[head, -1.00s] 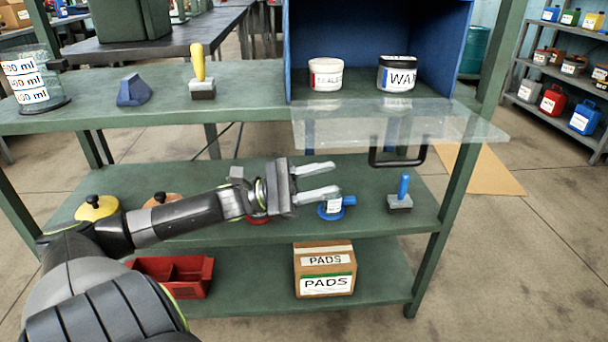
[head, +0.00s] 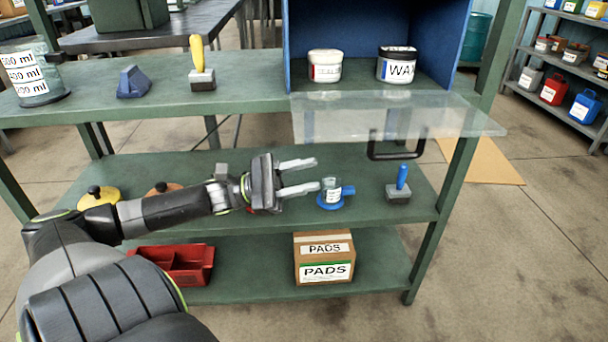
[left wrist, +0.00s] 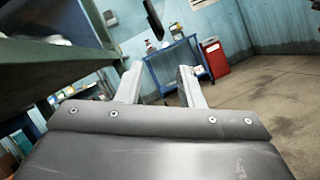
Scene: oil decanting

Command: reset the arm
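My left gripper (head: 302,177) reaches in from the left in the head view, in front of the shelf unit. Its two fingers are apart with nothing between them. In the left wrist view the fingers (left wrist: 160,88) also stand apart and empty, with the room beyond them. A small blue item with a white label (head: 333,194) lies on the middle shelf just past the fingertips, apart from them in the picture. My right gripper is not in either view.
A clear panel with a black handle (head: 396,121) juts out from the blue cabinet (head: 372,25) above the gripper. The middle shelf also holds a blue-handled brush (head: 398,189) and a yellow pan (head: 98,197). A red bin (head: 180,264) and PADS box (head: 324,260) sit below.

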